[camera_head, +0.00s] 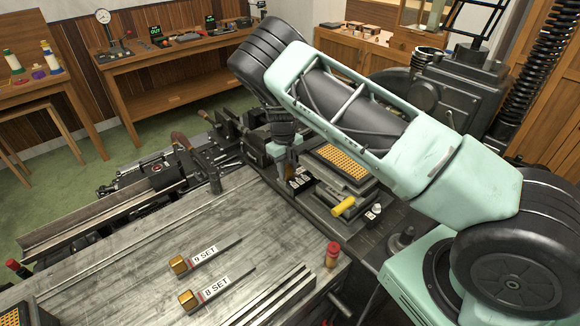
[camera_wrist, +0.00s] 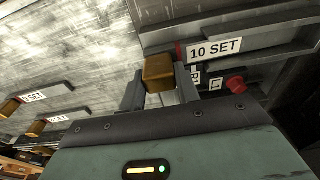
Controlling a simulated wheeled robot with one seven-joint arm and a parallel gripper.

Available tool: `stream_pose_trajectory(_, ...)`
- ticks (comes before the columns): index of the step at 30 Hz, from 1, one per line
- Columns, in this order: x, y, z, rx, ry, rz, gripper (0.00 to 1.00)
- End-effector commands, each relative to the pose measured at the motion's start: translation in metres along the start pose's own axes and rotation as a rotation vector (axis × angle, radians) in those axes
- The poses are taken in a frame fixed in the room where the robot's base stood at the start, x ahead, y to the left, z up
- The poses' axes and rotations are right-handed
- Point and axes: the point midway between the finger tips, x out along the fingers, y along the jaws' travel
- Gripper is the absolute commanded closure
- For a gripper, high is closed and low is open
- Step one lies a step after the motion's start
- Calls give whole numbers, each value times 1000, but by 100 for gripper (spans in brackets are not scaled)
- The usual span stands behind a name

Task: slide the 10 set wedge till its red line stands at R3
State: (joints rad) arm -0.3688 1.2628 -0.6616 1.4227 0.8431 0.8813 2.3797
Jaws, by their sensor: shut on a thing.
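The 10 set wedge shows in the wrist view as a white "10 SET" label (camera_wrist: 215,48) with a red line (camera_wrist: 180,53) at its left end and a square brass knob (camera_wrist: 159,70). My gripper (camera_wrist: 160,88) is shut on the brass knob, one finger on each side. Small white letter tags (camera_wrist: 215,83) lie just below the label; I cannot read an R3 among them, so where the red line stands against R3 cannot be told. In the head view my gripper (camera_head: 287,165) is low over the dark machine block, and the wedge is not clearly visible there.
The 9 set wedge (camera_head: 205,257) and the 8 set wedge (camera_head: 213,288) lie on the grey metal table (camera_head: 120,270).

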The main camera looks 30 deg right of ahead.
Motion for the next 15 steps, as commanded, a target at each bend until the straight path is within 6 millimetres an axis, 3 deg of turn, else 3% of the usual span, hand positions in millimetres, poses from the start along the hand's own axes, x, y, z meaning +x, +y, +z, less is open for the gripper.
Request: stream_pose_trajectory(15,-1,25,0,0,-1,0,96)
